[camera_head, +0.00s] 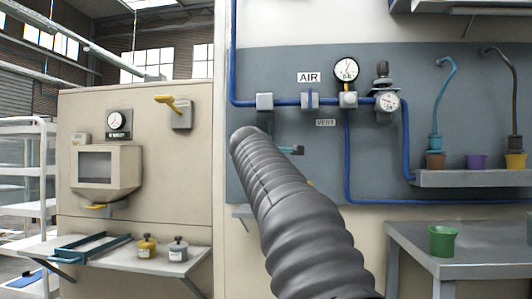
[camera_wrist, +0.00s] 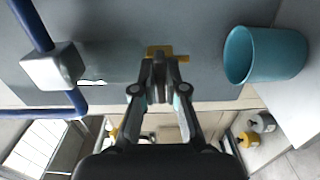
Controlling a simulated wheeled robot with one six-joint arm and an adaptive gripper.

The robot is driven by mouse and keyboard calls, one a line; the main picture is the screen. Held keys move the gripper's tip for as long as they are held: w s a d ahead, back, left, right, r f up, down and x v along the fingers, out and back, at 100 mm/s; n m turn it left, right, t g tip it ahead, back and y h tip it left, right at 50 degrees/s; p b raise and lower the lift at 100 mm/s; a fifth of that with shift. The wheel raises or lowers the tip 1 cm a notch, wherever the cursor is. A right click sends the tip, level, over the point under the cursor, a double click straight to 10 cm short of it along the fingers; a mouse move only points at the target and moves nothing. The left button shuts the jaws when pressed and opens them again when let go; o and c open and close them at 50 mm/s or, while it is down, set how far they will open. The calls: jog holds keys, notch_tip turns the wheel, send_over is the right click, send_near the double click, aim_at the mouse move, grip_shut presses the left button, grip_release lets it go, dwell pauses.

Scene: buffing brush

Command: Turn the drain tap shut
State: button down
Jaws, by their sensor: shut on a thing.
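A yellow tap handle (camera_wrist: 181,58) shows in the wrist view against the grey panel, right at my fingertips. I take it to be the drain tap. My gripper (camera_wrist: 160,60) is closed on it, and the fingertips cover its middle. A teal cup (camera_wrist: 265,55) is beside the tap in the wrist view, apart from my fingers. In the head view my ribbed arm hides most of the tap and the cup. Only a small yellow bit (camera_head: 310,184) shows at the arm's right edge. The handle's exact angle is hard to tell.
A blue pipe (camera_head: 290,102) with square fittings runs above, with a gauge (camera_head: 346,69) on it. In the wrist view a white fitting (camera_wrist: 53,66) is at left. A shelf with cups (camera_head: 470,179) and a bench with a green cup (camera_head: 443,241) are at right.

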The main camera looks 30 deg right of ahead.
jog(key=shift+a+r, duration=0.1)
jog(key=shift+r, duration=0.1)
jog(key=c, duration=1.5)
grip_release()
jog(key=shift+w, duration=0.1)
jog(key=shift+o, duration=1.4)
jog(key=shift+f, duration=0.1)
jog(key=shift+w+f, duration=0.1)
jog(key=shift+w, duration=0.05)
jog(key=v, duration=1.2)
